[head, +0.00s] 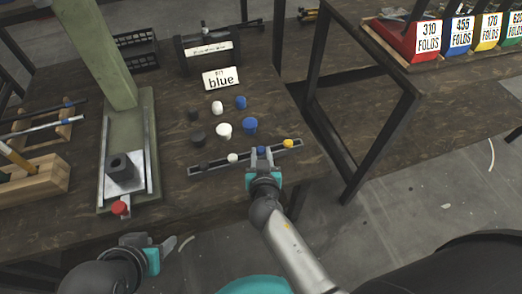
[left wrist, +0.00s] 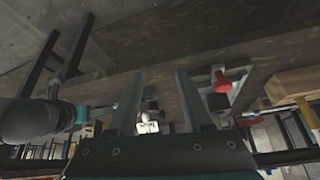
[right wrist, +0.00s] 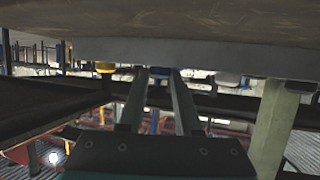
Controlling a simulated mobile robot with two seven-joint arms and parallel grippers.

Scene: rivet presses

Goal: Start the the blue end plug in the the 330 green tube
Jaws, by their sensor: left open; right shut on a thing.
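My right gripper (head: 262,158) is shut on a small blue end plug (head: 261,150) at the grey strip (head: 203,170) near the table's front right. The plug also shows between the fingertips in the right wrist view (right wrist: 158,73). I cannot tell whether it is still seated in the strip. Two more blue plugs (head: 250,125) (head: 240,102) stand behind it. My left gripper (head: 178,244) is open and empty in front of the table edge, with its spread fingers in the left wrist view (left wrist: 160,88). I cannot make out a green tube.
A green press column (head: 95,45) with a red knob (head: 119,208) stands left of the plugs. Wooden racks (head: 35,185) with tubes are at far left. White, black and yellow plugs (head: 288,143) are nearby. A "blue" card (head: 221,79) stands behind. Labelled bins (head: 410,40) are at upper right.

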